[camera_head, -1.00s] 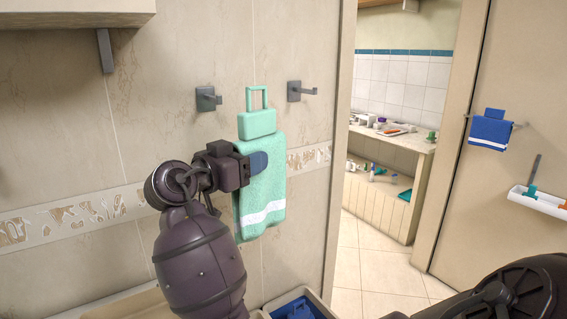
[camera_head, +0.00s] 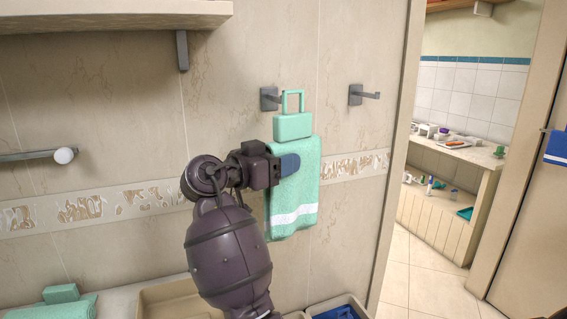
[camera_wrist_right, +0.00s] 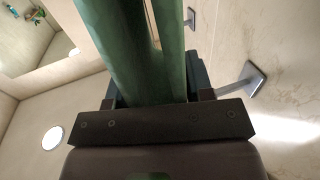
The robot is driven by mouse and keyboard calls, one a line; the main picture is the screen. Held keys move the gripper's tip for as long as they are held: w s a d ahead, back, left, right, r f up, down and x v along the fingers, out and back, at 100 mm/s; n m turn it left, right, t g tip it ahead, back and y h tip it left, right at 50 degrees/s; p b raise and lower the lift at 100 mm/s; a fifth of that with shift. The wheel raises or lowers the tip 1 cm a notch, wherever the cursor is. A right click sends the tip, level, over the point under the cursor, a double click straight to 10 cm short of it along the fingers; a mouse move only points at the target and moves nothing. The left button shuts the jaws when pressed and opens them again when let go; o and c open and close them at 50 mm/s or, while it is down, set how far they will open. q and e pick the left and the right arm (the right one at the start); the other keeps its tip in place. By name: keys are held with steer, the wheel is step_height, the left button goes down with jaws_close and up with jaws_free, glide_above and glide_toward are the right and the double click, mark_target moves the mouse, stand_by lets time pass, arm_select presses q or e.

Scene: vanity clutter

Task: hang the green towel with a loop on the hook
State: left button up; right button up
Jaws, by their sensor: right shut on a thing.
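The green towel (camera_head: 292,205) with a white stripe hangs upright in front of the tiled wall. A stiff loop (camera_head: 301,100) stands up from its top block. My right gripper (camera_head: 284,165) is shut on the towel near its upper left edge; the green towel (camera_wrist_right: 130,50) fills the middle of the right wrist view. A grey hook (camera_head: 268,99) is just left of the loop, its prong pointing right and meeting the loop's left side; I cannot tell whether it passes through. A second hook (camera_head: 357,95) is further right, clear of the towel. My left gripper is out of view.
A shelf (camera_head: 110,14) with a bracket (camera_head: 182,50) juts out at upper left. A rail (camera_head: 30,155) is on the left wall. A beige tray (camera_head: 165,297), another green folded cloth (camera_head: 58,309) and a blue-filled bin (camera_head: 345,302) lie below. A doorway opens at right.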

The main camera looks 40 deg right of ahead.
arm_select(q)
steer(key=b, duration=0.1)
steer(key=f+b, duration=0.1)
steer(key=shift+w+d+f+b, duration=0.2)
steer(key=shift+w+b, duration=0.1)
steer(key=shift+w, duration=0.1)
arm_select(e)
steer(key=w+d+f, duration=0.1)
steer(key=w, duration=0.6)
steer(key=shift+d, duration=0.35)
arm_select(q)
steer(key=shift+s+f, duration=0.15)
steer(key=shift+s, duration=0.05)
arm_select(e)
steer(key=shift+f, duration=0.1)
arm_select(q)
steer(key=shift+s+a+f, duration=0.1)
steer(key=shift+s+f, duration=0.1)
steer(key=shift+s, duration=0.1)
arm_select(e)
steer(key=o, duration=1.3)
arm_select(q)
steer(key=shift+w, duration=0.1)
arm_select(e)
steer(key=shift+a, duration=0.15)
